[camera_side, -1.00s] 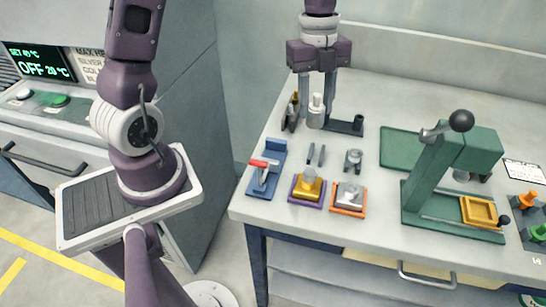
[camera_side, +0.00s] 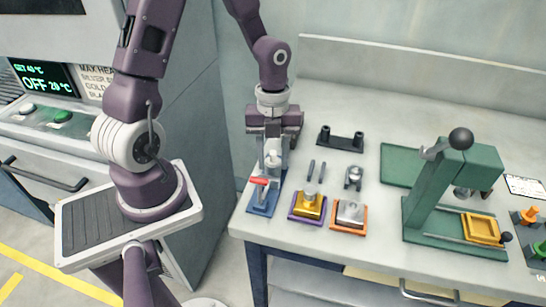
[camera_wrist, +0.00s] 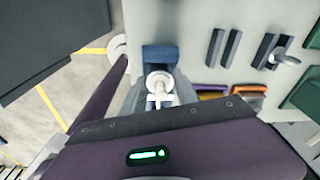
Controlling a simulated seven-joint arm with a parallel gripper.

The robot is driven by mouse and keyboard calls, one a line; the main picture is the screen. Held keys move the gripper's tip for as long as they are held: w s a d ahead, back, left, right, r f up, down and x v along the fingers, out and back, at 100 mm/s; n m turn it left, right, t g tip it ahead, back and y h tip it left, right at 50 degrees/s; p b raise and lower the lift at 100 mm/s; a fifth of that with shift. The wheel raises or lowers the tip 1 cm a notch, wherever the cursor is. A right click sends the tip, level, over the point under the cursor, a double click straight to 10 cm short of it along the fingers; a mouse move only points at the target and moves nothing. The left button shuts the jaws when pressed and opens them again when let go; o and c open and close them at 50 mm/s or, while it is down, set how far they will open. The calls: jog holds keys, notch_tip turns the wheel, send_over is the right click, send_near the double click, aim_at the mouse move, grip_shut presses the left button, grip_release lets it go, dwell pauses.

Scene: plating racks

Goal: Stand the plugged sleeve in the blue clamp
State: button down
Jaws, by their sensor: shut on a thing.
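The plugged sleeve (camera_side: 273,161) is a pale grey cylinder with a white plug. It is upright between the fingers of my gripper (camera_side: 273,155), which is shut on it. The blue clamp (camera_side: 264,205), with a red-tipped lever, stands at the left end of the bench. The sleeve is over or at the back part of the clamp; I cannot tell whether its lower end touches. In the wrist view, the round plug end of the sleeve (camera_wrist: 159,84) shows in front of the blue clamp (camera_wrist: 160,54). The fingers hide part of the clamp.
A black rack (camera_side: 340,140) with two short posts stands behind two dark bars. A purple-edged tray with a gold block (camera_side: 310,201) and an orange-edged tray with a silver block (camera_side: 349,214) lie right of the clamp. A green press (camera_side: 440,190) stands further right.

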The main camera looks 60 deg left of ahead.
jog(key=c, duration=0.9)
grip_release()
jog(key=shift+f, duration=0.1)
notch_tip(320, 180, up, 12)
jog(key=a, duration=0.1)
jog(key=s+d+r+n+t, duration=0.2)
jog(key=s+r+n, duration=0.1)
jog(key=n, duration=0.5)
jog(key=s+d+r+n+t, duration=0.2)
jog(key=s+r+n, duration=0.1)
jog(key=n, duration=0.5)
jog(key=s+d+r+n+t+y, duration=0.1)
jog(key=s+d+r+n+t, duration=0.1)
jog(key=s+n, duration=0.3)
jog(key=shift+s+d+r+n, duration=0.25)
jog(key=shift+r+n, duration=0.15)
jog(key=shift+n, duration=0.35)
jog(key=shift+s+d+r+n, duration=0.1)
jog(key=shift+d+r+n, duration=0.1)
jog(key=shift+r+n, duration=0.4)
jog(key=shift+f, duration=0.15)
